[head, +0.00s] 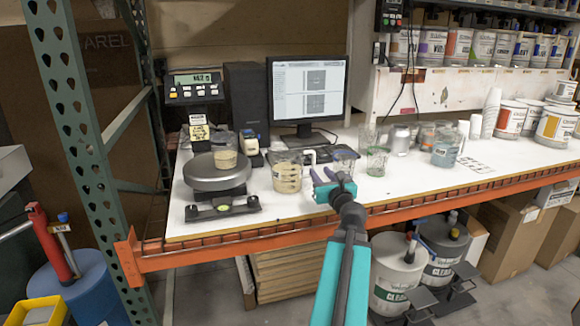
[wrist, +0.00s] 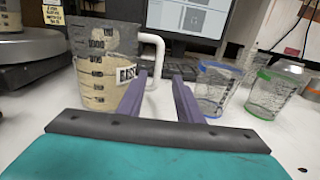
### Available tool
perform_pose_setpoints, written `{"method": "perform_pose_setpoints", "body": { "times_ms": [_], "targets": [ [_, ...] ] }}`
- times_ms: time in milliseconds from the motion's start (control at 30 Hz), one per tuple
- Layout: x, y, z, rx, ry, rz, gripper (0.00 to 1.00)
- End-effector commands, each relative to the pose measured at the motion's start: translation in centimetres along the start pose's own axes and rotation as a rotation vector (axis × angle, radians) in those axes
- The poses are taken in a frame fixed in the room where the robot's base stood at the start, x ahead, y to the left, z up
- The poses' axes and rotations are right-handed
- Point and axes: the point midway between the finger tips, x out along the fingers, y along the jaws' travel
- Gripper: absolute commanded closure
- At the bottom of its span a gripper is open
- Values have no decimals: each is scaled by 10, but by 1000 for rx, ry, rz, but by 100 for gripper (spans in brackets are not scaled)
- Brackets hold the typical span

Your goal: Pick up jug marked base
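The jug marked base (head: 287,174) is a clear measuring jug with black graduations and beige contents. It stands upright on the white bench, right of the scale. In the wrist view the jug (wrist: 98,72) is at the left, with a partly visible label and a white handle (wrist: 154,42) on its right side. My gripper (head: 324,178) is just right of the jug in the head view. In the wrist view its two purple fingers (wrist: 160,80) are apart with nothing held. The handle appears beyond the gap between the fingertips; I cannot tell if they touch it.
A blue-rimmed cup (wrist: 213,92) and a green-rimmed cup (wrist: 277,97) stand close to the right. The scale (head: 207,177) at left bears another cup (head: 225,161). A monitor (head: 307,90) and keyboard (head: 310,140) are behind. The bench front (head: 275,207) is clear.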

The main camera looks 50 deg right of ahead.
Motion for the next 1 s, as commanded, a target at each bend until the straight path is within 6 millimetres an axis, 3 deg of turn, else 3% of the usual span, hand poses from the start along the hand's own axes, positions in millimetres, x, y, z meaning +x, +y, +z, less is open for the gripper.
{"method": "perform_pose_setpoints", "body": {
  "times_ms": [500, 1000],
  "targets": [
    [48, 0, -1, -1, 0, 1, 68],
    [53, 0, -1, -1, 0, 1, 68]
  ]
}}
